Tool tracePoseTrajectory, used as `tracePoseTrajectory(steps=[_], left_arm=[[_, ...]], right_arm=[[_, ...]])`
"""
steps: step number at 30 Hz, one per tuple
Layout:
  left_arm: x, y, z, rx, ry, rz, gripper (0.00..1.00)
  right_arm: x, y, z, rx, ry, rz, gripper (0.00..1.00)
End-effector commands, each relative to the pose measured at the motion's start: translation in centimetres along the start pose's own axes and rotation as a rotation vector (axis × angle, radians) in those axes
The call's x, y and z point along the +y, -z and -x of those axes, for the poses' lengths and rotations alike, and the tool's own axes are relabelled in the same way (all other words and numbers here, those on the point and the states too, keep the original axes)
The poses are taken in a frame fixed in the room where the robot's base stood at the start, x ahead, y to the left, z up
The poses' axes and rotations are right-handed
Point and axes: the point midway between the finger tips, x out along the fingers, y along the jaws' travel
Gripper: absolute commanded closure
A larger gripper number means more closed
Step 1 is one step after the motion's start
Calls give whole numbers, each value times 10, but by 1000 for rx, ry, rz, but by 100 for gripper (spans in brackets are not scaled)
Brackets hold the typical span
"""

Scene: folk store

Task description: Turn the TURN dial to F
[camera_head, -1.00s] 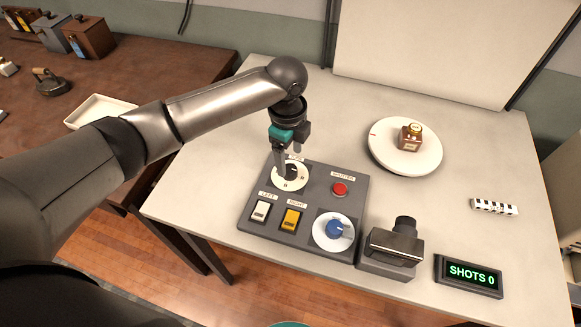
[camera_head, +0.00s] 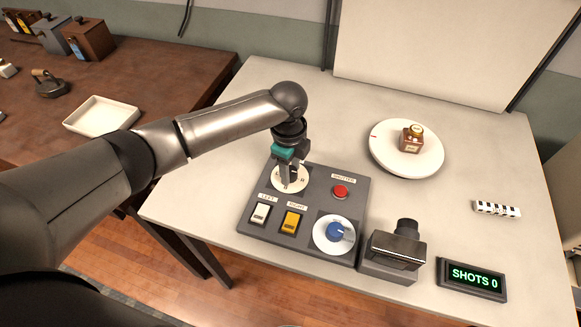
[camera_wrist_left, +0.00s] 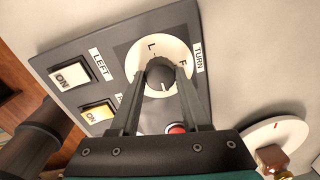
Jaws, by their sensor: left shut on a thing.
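The TURN dial shows as a white disc (camera_head: 279,184) at the back left of the grey control panel (camera_head: 352,196). In the left wrist view the disc (camera_wrist_left: 133,62) carries a dark knob (camera_wrist_left: 157,74) at its centre. An L and an F are readable on the disc, beside the TURN label (camera_wrist_left: 198,57). My left gripper (camera_head: 290,181) points down at the dial and is shut on the knob, with one finger on each side. My right gripper is not in view.
The panel also holds a white LEFT switch (camera_head: 260,215), a yellow RIGHT switch (camera_head: 291,222), a red SHUTTER button (camera_head: 341,192) and a blue knob (camera_head: 336,231). A camera (camera_head: 397,250) and a SHOTS 0 display (camera_head: 472,278) stand to the right.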

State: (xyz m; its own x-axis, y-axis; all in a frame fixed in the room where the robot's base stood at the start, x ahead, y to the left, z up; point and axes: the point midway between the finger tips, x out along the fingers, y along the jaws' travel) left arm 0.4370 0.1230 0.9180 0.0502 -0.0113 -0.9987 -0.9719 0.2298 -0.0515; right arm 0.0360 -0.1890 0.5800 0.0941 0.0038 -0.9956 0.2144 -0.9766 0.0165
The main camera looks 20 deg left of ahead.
Motion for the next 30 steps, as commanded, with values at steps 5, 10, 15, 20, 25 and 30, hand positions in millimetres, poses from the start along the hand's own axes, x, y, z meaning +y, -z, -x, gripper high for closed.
tracePoseTrajectory(steps=[5,10,15,20,25,30], left_arm=[[0,0,0,0,-1,0,79],[0,0,0,0,-1,0,98],[0,0,0,-1,-2,1,100],[0,0,1,-2,-2,18,100],[0,0,3,-4,-3,80,100],[0,1,4,-9,-5,196,100]], right_arm=[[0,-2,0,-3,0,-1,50],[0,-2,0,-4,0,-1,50],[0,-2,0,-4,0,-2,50],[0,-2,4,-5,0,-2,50],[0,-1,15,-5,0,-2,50],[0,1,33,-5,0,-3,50]])
